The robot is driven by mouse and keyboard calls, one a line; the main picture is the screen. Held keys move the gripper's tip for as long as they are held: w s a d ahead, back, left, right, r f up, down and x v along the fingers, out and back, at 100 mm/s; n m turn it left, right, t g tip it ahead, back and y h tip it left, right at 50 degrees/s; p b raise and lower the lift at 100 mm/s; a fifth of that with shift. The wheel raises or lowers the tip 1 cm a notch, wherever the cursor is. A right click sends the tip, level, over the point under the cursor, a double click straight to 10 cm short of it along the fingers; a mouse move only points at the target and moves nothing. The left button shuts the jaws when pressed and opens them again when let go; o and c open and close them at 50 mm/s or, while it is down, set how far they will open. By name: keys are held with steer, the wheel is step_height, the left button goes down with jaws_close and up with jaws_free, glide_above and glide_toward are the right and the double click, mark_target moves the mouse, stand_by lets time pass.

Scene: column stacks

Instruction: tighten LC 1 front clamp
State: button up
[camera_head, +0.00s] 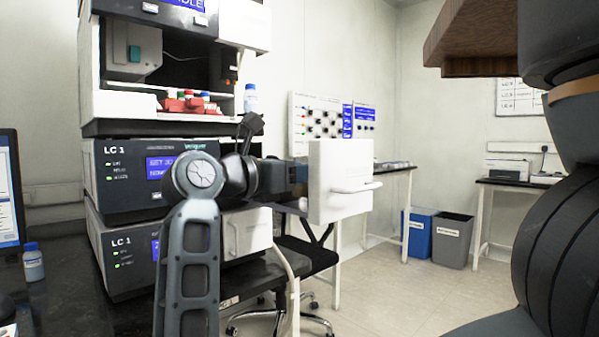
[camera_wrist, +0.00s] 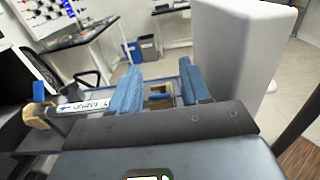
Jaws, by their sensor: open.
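The LC 1 units (camera_head: 140,172) stand stacked at the left in the head view, with a white door (camera_head: 340,180) swung out to the right. My gripper (camera_head: 285,176) is beside the door's left side, partly hidden by it. In the wrist view my gripper (camera_wrist: 159,75) is open, its two blue fingers apart. Small tan blocks (camera_wrist: 159,102) show between and below the fingers; I cannot tell whether they are the front clamp or whether the fingers touch them. A labelled column (camera_wrist: 84,105) lies left of the fingers, with a tan fitting (camera_wrist: 40,115) at its left end.
The white door shows close on the right in the wrist view (camera_wrist: 235,55). A chair (camera_head: 305,255) stands below the gripper. A bottle (camera_head: 33,262) and a monitor (camera_head: 10,190) are at the left. Blue and grey bins (camera_head: 453,240) stand farther back on open floor.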

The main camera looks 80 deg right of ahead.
jaws_close()
stand_by(0.4)
